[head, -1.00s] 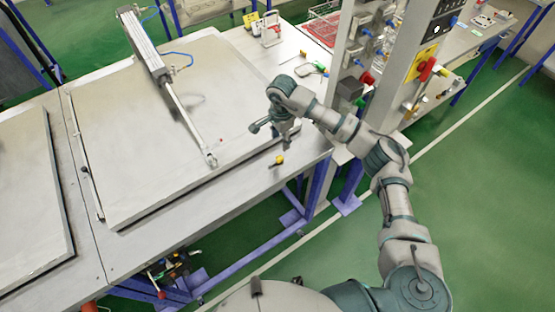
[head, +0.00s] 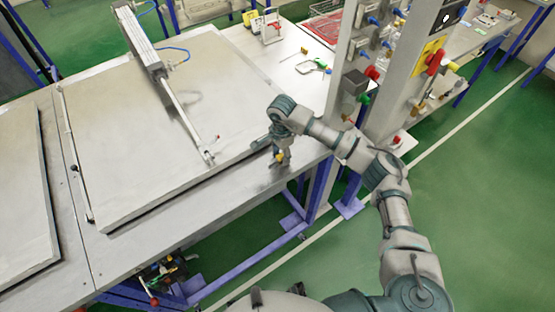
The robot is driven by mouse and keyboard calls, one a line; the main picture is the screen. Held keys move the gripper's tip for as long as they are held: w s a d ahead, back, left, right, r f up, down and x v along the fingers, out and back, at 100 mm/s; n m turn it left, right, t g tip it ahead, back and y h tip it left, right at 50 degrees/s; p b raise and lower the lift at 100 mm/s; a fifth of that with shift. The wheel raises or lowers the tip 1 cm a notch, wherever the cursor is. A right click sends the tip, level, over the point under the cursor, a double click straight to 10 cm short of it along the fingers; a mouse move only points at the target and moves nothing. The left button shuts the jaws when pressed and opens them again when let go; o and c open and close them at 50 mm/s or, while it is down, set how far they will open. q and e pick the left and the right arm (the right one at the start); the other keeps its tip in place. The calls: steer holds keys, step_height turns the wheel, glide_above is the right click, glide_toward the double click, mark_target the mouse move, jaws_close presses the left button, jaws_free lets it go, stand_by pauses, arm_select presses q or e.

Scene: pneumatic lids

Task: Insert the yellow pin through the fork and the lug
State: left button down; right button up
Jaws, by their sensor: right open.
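The yellow pin (head: 280,156) is at the front right edge of the grey table, small and partly hidden by my right gripper. My right gripper (head: 278,160) is open and points down, with its fingers at the pin. I cannot tell whether they touch it. The fork (head: 209,158) is at the lower end of the cylinder's rod, over the right front part of the large flat lid (head: 130,130), left of my gripper. The lug is too small to make out near the fork. My left gripper is not in view.
A pneumatic cylinder (head: 138,38) with a blue hose slopes across the lid. A grey post (head: 403,80) with valves and coloured knobs stands to the right of my gripper. Small tools (head: 312,66) lie at the table's back right. The table strip beside the lid is mostly clear.

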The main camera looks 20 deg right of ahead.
mark_target(281, 155)
steer(key=shift+r, duration=0.1)
steer(key=shift+c, duration=0.2)
jaws_close()
steer(key=shift+r+p, duration=2.25)
steer(key=shift+r, duration=2.25)
